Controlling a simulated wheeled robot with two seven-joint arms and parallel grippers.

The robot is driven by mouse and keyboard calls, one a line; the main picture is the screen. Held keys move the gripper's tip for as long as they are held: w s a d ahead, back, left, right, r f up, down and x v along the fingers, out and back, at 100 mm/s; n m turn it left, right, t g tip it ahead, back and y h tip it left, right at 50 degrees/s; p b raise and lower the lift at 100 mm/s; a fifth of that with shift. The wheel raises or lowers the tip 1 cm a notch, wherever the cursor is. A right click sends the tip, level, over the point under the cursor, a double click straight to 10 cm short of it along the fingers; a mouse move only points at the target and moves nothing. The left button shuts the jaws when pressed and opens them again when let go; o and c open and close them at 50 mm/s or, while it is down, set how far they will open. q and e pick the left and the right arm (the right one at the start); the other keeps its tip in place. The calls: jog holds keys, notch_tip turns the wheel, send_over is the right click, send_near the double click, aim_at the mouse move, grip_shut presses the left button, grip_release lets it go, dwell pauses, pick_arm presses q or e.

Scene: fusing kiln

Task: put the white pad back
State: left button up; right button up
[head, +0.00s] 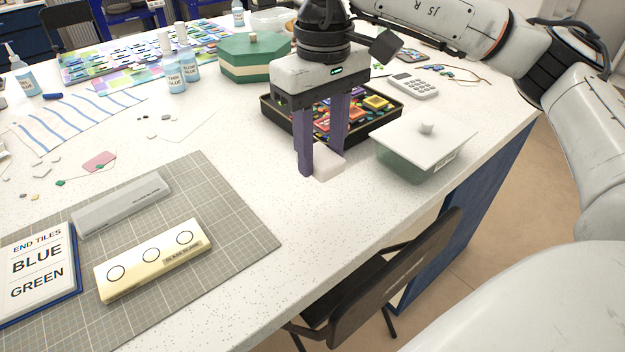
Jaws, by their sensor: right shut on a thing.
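The white pad (327,162) is a small pale block on the speckled white table, between the black tray and the lidded green box. My right gripper (322,168) points down over it, with one purple finger on each side. It is shut on the pad. The pad is at or very near the table top; I cannot tell if a small gap lies under it. My left gripper is not in view.
A black tray (273,118) of coloured pieces stands just behind the gripper. A green box with a white lid (427,142) is close on the right. A grey cutting mat (226,235) lies at front left. The table's front edge and a chair (392,290) are nearby.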

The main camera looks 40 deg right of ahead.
aim_at(321, 200)
jog(key=f, duration=0.2)
jog(key=shift+s+f, duration=0.25)
jog(key=shift+f, duration=0.05)
jog(key=shift+w+f, duration=0.1)
jog(key=shift+f, duration=2.3)
jog(key=o, duration=1)
jog(key=shift+r, duration=0.1)
jog(key=shift+r, duration=0.1)
notch_tip(321, 200, up, 12)
jog(key=shift+r, duration=0.1)
